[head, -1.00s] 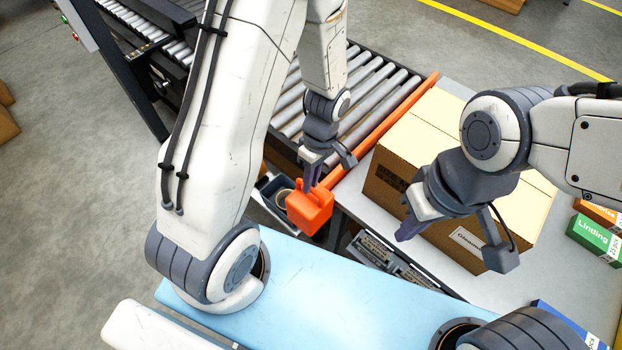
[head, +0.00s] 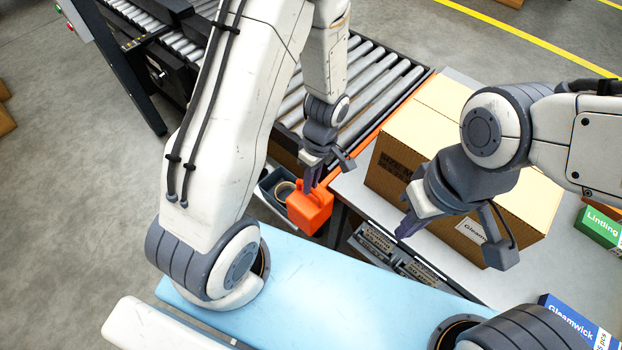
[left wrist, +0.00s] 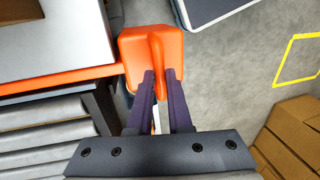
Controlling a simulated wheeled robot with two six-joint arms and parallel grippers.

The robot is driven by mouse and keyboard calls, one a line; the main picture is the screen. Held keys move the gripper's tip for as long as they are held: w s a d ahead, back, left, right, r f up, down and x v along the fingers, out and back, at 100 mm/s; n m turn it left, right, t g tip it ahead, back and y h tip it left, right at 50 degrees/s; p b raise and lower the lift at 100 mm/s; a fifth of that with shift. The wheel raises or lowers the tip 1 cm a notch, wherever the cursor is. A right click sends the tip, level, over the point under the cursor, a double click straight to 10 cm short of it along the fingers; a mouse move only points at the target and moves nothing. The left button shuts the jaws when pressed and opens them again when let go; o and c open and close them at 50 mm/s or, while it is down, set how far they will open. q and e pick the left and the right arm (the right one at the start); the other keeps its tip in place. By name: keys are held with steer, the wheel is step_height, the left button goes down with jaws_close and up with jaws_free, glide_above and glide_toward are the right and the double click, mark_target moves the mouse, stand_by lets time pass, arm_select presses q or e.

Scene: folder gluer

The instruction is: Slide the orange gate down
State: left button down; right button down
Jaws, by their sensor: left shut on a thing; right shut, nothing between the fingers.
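The orange gate is a long bar (head: 392,127) along the end of the roller conveyor, with a blocky orange handle (head: 310,208) at its near end. In the head view the bar sits low between the rollers and the grey table. My left gripper (head: 309,182) is shut on the handle's upright tab. The left wrist view shows the dark fingers on both sides of the tab on the orange handle (left wrist: 134,48). My right gripper (head: 408,224) is shut and empty, in front of the cardboard box.
The cardboard box (head: 440,130) stands on the grey table (head: 572,262), right of the gate. The roller conveyor (head: 375,85) lies left of it. A bin with a tape roll (head: 284,189) is below the handle. Small cartons, one green (head: 600,227), lie at the right.

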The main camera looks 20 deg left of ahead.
arm_select(q)
steer(key=c, duration=0.8)
jaws_free()
steer(key=shift+f, duration=0.1)
steer(key=shift+c, duration=0.2)
step_height(320, 180, up, 10)
steer(key=w+p, duration=0.2)
steer(key=shift+d+r, duration=0.2)
steer(key=shift+d, duration=0.15)
steer(key=s+d+r+m+p, duration=0.3)
steer(key=s+r+m+p, duration=0.1)
steer(key=r+m, duration=0.3)
steer(key=s+d+r+m+t+h+p, duration=0.1)
steer(key=s+d+r+m+p, duration=0.3)
steer(key=r, duration=0.5)
steer(key=s+d+r+m+t+p, duration=0.1)
steer(key=s+d+r+m+p, duration=0.2)
steer(key=s+r+m, duration=0.4)
steer(key=r+m+p, duration=0.1)
steer(key=m, duration=0.2)
steer(key=shift+d+h, duration=0.15)
steer(key=shift+h, duration=0.25)
